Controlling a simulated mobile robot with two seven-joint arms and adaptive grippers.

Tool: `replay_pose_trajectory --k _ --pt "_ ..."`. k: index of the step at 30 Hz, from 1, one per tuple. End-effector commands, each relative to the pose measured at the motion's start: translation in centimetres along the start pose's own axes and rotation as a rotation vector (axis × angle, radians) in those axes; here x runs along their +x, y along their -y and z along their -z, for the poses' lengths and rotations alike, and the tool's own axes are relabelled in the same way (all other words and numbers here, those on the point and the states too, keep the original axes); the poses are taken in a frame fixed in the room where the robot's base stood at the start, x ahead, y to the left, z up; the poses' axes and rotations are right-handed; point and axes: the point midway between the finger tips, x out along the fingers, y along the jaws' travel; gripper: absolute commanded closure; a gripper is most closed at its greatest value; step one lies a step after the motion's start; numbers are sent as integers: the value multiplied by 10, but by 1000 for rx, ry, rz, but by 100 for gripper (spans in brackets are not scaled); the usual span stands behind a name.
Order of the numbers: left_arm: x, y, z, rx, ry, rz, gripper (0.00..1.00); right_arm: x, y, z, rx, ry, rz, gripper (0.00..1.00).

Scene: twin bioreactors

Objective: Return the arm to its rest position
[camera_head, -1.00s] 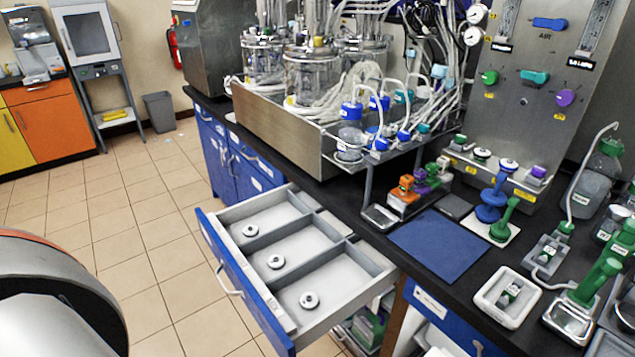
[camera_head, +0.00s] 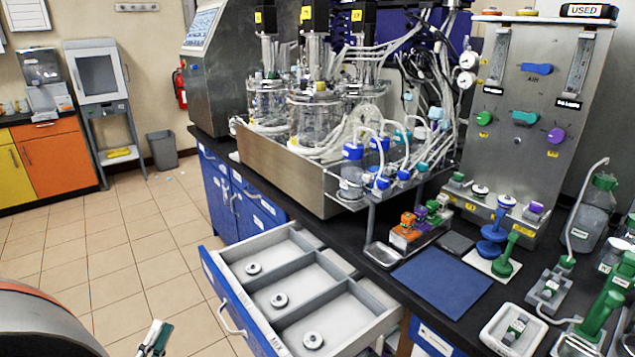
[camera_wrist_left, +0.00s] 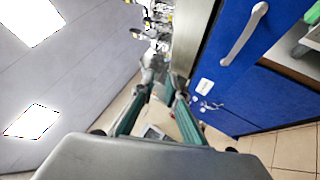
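My left gripper (camera_head: 156,338) shows at the bottom edge of the head view, left of the open drawer (camera_head: 240,310), over the tiled floor. Only its fingers show there. In the left wrist view its two teal-padded fingers (camera_wrist_left: 163,88) stand apart with nothing between them but background, so it is open and empty. A large rounded grey part of my own arm fills the lower left corner of the head view. My right gripper is in neither view.
The open drawer holds several small round metal parts in its compartments. A blue drawer front with a handle (camera_wrist_left: 243,35) is close by in the wrist view. The black bench carries bioreactor vessels (camera_head: 315,110), a blue mat (camera_head: 443,283) and fittings.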

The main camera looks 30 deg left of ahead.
Motion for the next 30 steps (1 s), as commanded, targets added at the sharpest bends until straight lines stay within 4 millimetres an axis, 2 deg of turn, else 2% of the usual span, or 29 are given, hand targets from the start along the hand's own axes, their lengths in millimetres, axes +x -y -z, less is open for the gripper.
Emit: replay_pose_trajectory --k 5,14,19,24,27,30 --pt "32 -11 6 42 114 -10 86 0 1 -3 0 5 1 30" --pt "28 23 -76 306 393 79 86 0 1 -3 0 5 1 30" --pt "14 51 -128 536 619 112 86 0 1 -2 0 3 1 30" --pt "-13 88 -172 848 894 117 86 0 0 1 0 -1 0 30" --pt "-29 110 -186 1037 1045 105 86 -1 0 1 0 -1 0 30" --pt "-44 130 -190 1229 1187 84 86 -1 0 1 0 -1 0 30"
